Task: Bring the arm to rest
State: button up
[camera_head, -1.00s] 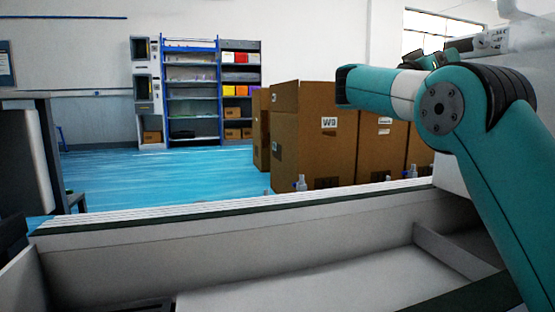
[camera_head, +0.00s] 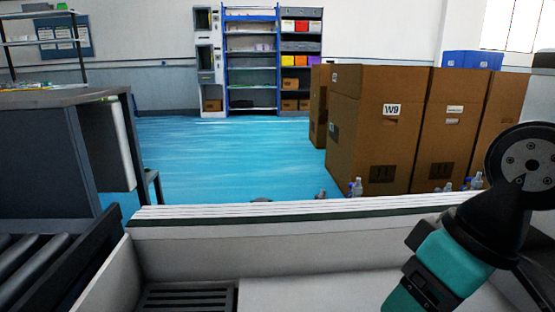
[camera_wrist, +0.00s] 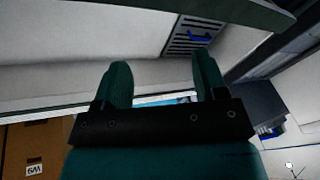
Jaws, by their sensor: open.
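My gripper (camera_wrist: 160,80) shows in the wrist view with its two teal fingers spread apart. Nothing is between the fingers. Beyond them are the pale wall of the tray and a dark slotted grate (camera_wrist: 188,36) with a blue item on it. In the head view my teal and black arm stands at the lower right, over the right part of the pale tray (camera_head: 330,240). The gripper's fingers cannot be made out in the head view.
Several brown cardboard boxes (camera_head: 378,125) stand beyond the tray, with small clear bottles (camera_head: 356,187) by them. A blue-framed shelf (camera_head: 251,60) is at the back. A dark counter (camera_head: 45,150) and a roller conveyor (camera_head: 45,262) are at left. The blue floor between is open.

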jog(key=s+r+g+p, duration=0.1)
jog(key=s+r+p, duration=0.2)
jog(key=r+p, duration=3.4)
jog(key=shift+s+a+r+n+p, duration=0.2)
jog(key=shift+a+r+n+p, duration=0.1)
jog(key=shift+r+p, duration=0.15)
